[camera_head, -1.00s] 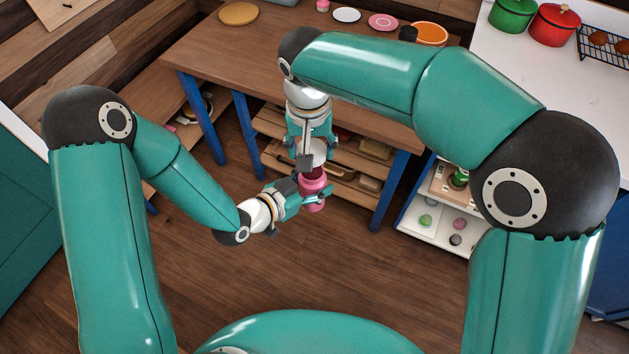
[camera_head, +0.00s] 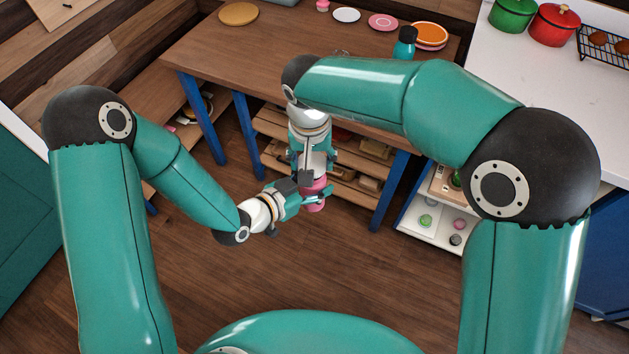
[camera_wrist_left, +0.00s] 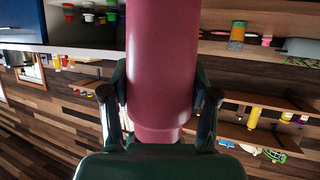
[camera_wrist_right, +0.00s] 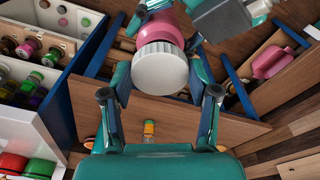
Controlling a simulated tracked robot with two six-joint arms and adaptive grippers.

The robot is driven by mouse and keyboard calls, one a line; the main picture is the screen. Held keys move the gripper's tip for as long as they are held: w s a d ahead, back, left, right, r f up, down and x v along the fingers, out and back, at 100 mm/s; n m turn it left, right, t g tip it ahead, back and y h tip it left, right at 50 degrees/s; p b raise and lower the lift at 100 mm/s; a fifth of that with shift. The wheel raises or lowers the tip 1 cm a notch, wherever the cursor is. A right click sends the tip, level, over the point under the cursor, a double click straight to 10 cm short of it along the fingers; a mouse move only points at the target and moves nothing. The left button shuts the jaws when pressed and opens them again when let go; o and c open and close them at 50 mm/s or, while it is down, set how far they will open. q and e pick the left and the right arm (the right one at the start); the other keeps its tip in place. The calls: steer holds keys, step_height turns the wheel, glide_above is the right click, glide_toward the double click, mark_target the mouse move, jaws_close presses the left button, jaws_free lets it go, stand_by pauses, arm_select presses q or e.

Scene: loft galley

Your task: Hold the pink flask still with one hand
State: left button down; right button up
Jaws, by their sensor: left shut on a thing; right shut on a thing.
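The pink flask (camera_head: 315,207) is held upright in front of the wooden table. My left gripper (camera_head: 313,193) is shut around its body from the left. The pink body also fills the middle of the left wrist view (camera_wrist_left: 162,60), between the two fingers. My right gripper (camera_head: 314,172) comes down from above and is shut on the flask's white cap. The cap (camera_wrist_right: 160,70) shows between the right fingers in the right wrist view.
The wooden table (camera_head: 290,55) stands behind, with plates and a teal bottle (camera_head: 404,45) on it. Slatted shelves (camera_head: 270,160) lie below it, close behind the grippers. A white shelf unit (camera_head: 430,222) stands to the right. The wooden floor in front is clear.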

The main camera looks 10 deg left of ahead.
steer(key=shift+s+r, duration=0.1)
stand_by(0.6)
steer(key=shift+f, duration=0.9)
steer(key=shift+f, duration=0.55)
